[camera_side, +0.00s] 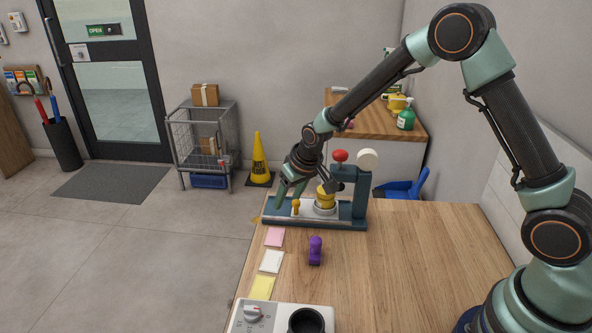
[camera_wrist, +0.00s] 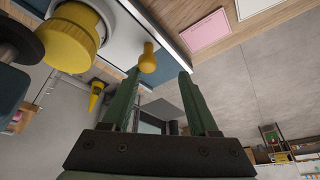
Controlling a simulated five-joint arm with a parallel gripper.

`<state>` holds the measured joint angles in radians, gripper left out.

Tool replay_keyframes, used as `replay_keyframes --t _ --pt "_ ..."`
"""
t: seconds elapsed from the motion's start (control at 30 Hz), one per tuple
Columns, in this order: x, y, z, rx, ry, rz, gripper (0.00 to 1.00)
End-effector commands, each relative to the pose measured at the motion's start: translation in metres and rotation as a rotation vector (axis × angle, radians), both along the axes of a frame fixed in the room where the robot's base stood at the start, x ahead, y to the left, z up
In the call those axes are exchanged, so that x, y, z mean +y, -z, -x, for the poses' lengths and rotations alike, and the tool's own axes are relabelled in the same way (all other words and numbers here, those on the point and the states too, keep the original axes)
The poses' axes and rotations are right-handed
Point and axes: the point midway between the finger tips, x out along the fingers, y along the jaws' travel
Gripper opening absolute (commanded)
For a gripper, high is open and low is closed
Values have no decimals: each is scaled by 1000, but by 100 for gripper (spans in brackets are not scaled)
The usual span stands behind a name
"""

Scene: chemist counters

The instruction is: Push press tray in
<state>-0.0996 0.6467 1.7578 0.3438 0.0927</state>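The press (camera_side: 358,198) is dark teal with a red knob (camera_side: 340,156) on top and stands at the far end of the wooden counter. Its pale press tray (camera_side: 309,213) carries a yellow round piece (camera_side: 325,200) and has a small yellow knob handle (camera_side: 296,206) at its left end. In the wrist view the handle (camera_wrist: 148,58) appears just beyond my fingertips, nearer the left finger. My gripper (camera_side: 288,203) points down at the tray's left end. Its two green fingers (camera_wrist: 160,74) are apart with nothing between them. I cannot tell whether a finger touches the handle.
Pink, white and yellow notes (camera_side: 271,261) line the counter's left edge. A purple stamp-like object (camera_side: 315,250) stands near the press. A white device (camera_side: 252,315) with a dial and a black cup (camera_side: 306,321) is at the front.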

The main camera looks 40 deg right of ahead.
Motion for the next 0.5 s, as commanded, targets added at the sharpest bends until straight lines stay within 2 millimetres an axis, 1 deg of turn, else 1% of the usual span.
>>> replay_keyframes --t 0.03,0.2,0.5 --pt "6 1 -4 4 -4 -3 57" --pt "22 2 -18 7 -8 -12 57" --pt "20 -41 -1 3 -6 -13 57"
